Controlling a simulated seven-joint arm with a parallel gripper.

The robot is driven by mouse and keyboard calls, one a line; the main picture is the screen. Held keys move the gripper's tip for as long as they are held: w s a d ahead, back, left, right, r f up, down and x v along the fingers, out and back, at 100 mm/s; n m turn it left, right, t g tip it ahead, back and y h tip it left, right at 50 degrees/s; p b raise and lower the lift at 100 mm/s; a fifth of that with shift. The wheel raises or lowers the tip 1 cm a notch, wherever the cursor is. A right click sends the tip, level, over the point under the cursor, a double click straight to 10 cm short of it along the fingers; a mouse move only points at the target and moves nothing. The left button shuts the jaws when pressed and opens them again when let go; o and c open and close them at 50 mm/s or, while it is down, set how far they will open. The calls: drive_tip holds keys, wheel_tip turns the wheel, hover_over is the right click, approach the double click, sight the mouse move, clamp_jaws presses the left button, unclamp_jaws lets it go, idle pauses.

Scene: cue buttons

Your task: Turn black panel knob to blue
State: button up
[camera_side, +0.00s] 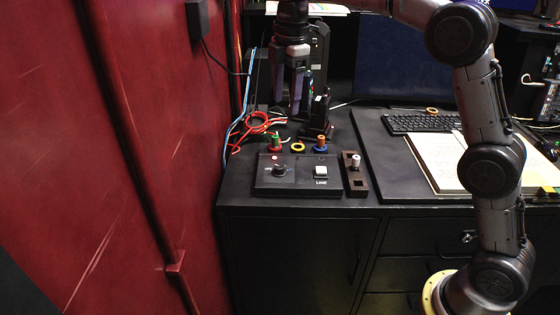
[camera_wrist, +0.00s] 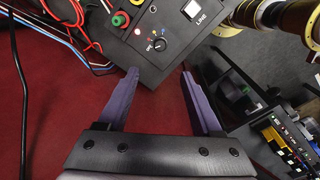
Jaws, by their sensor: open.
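The black panel (camera_side: 300,187) lies on the dark cabinet top. Its round knob (camera_side: 279,171) is at the panel's left, with a white switch (camera_side: 321,172) to the right. My gripper (camera_side: 287,100) is open and empty, above and behind the panel in the side view. In the wrist view, my gripper's fingertips (camera_wrist: 160,74) are spread apart, with the knob beyond them; nothing touches it.
Red cables (camera_side: 258,124) lie behind left. A red wall (camera_side: 150,150) borders the left.

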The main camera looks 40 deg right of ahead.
drive_tip(key=g, duration=0.1)
hover_over(280, 166)
wheel_tip(280, 166, down, 5)
wheel_tip(280, 166, down, 13)
drive_tip(key=shift+f, duration=0.15)
idle(0.3)
clamp_jaws()
